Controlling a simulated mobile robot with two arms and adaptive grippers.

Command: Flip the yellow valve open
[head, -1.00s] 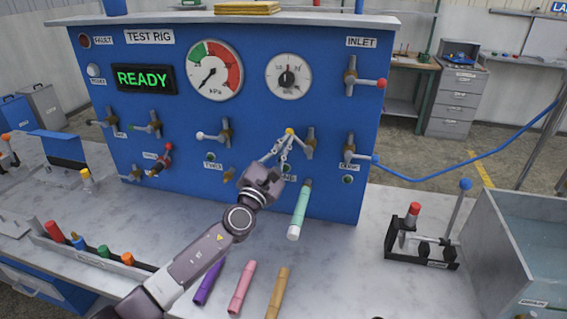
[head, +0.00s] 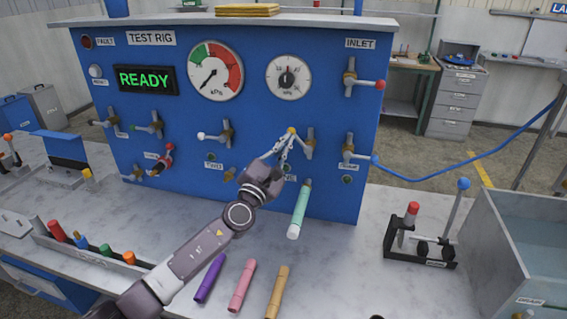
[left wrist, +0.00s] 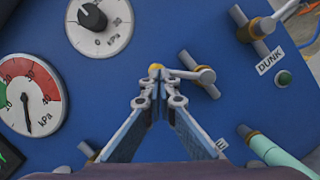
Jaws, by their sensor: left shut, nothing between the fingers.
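The yellow valve is on the blue test rig panel, below the smaller gauge. Its yellow knob (head: 291,131) is at the left end of a short lever that reaches left from the brass and grey valve body (head: 310,144). In the left wrist view the knob (left wrist: 155,70) is just beyond my fingertips, with the lever running right to the body. My left gripper (head: 287,139) is shut and empty, its tips at the knob; I cannot tell whether they touch it. The label below the valve is partly hidden by my gripper. My right gripper is not in view.
A valve with a white knob (head: 201,136) is to the left and a blue-knobbed one (head: 375,160) to the right. Purple, pink and tan tubes lie on the bench. The stand (head: 421,243) and water tank (head: 523,250) are at right.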

